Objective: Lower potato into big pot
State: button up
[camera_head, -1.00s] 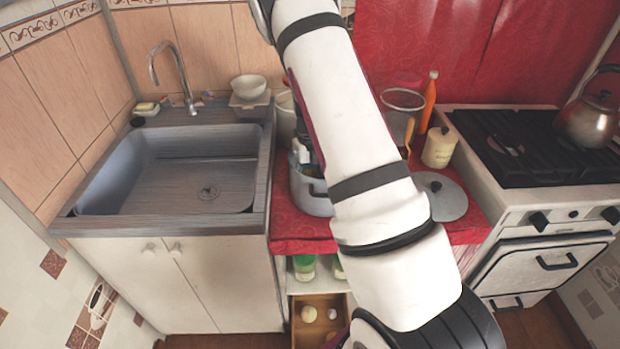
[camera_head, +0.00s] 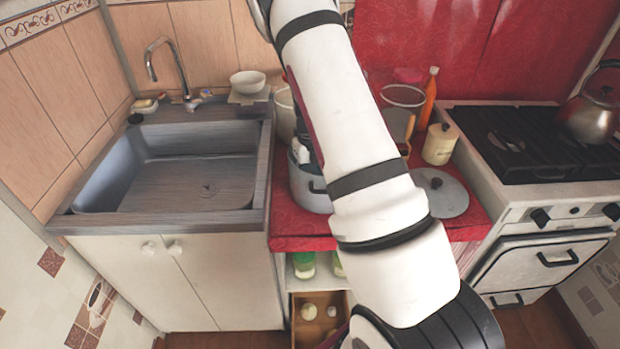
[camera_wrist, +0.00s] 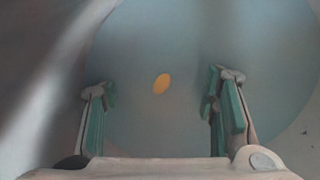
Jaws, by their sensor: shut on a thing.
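The big pot (camera_head: 313,202) stands on the red counter, partly behind my arm in the head view. In the wrist view its round pale-blue inside (camera_wrist: 160,45) fills most of the picture. The potato (camera_wrist: 161,84) shows as a small yellow-orange oval between my two finger pads. My gripper (camera_wrist: 162,95) is shut on the potato, with its fingers well apart; the contact itself is not clear. In the head view my gripper is at the pot's mouth, mostly hidden by my arm. The potato cannot be made out there.
A grey lid (camera_head: 440,193) lies right of my arm. A cream canister (camera_head: 439,145), an orange bottle (camera_head: 429,98) and a sieve-like container (camera_head: 403,97) stand behind it. The sink (camera_head: 180,175) is left, the stove (camera_head: 540,140) right. An open drawer (camera_head: 318,335) is below.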

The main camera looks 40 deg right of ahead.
jog(key=o, duration=1.3)
jog(key=shift+o, duration=0.2)
jog(key=shift+r, duration=0.1)
notch_tip(320, 180, up, 12)
jog(key=s+a+r+n+t+y, duration=0.1)
jog(key=s+a+r+n, duration=0.4)
jog(key=a+r+n, duration=0.45)
jog(key=s+a+r+n+t+p, duration=0.1)
jog(key=s+a+r+n, duration=0.4)
jog(key=s+n, duration=0.25)
jog(key=s+a+r+n+t+p, duration=0.1)
jog(key=s+a+r+n, duration=0.4)
jog(key=n, duration=0.4)
jog(key=s+a+r+n+t+h, duration=0.1)
jog(key=s+a+n, duration=0.1)
jog(key=s+n, duration=0.9)
jog(key=shift+s+r+n, duration=0.25)
jog(key=shift+s+n, duration=0.05)
jog(key=shift+n, duration=0.2)
